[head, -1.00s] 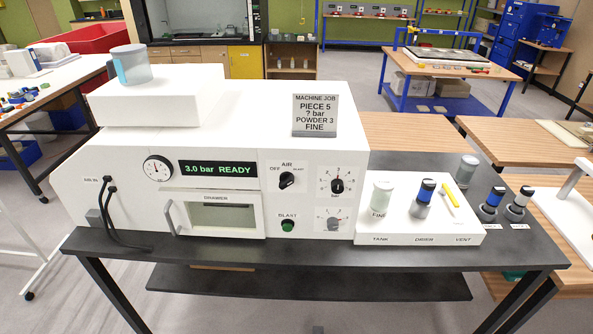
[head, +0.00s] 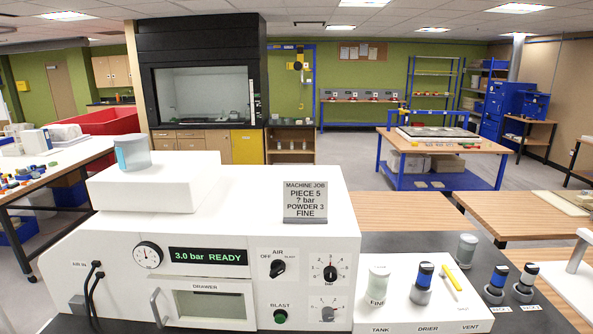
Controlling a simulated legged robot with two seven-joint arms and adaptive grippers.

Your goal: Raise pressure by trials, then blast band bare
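The white blasting machine (head: 100,235) stands on the dark bench. Its display (head: 208,256) reads "3.0 bar READY", beside a round gauge (head: 148,255). The AIR knob (head: 277,268), the bar knob (head: 330,272), a lower grey knob (head: 327,313) and the green BLAST button (head: 281,316) are on the front. The drawer (head: 210,304) looks shut. The job card (head: 305,202) reads "PIECE 5, ? bar, POWDER 3, FINE". A FINE jar (head: 377,287), a blue-banded canister (head: 422,282) and a yellow-handled item (head: 453,280) stand on the tank, drier and vent block (head: 400,318). Neither gripper shows.
A grey-lidded jar (head: 466,250) and two canisters (head: 496,283) (head: 525,280) stand at the right. Wooden tables (head: 415,212) lie behind the bench. A red bin (head: 103,121) is at back left.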

